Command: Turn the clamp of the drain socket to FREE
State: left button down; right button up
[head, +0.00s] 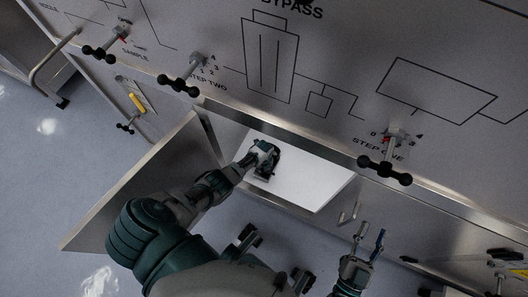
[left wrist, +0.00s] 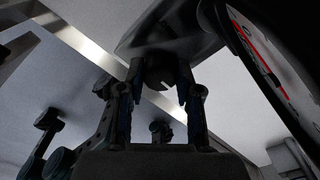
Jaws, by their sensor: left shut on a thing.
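My left arm reaches into an open compartment below the panel, and my left gripper (head: 263,158) is inside it over a bright white surface. In the left wrist view my left gripper (left wrist: 159,88) has its two fingers closed on either side of a dark round knob (left wrist: 160,70) with a short white mark. I cannot tell for sure whether this knob is the drain socket's clamp; no FREE label is readable. My right gripper (head: 367,243) is open and empty in front of the lower panel, its fingers apart.
An open cabinet door (head: 135,190) stands left of my left arm. A yellow-handled part (head: 137,102) is further left. In the left wrist view a gauge (left wrist: 270,60) is close on the right.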

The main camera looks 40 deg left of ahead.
pick_arm(q)
jog(key=shift+w, duration=0.1)
jog(key=c, duration=0.8)
grip_release()
jog(key=shift+r, duration=0.1)
jog(key=shift+r, duration=0.2)
notch_tip(320, 180, up, 11)
jog(key=shift+r, duration=0.15)
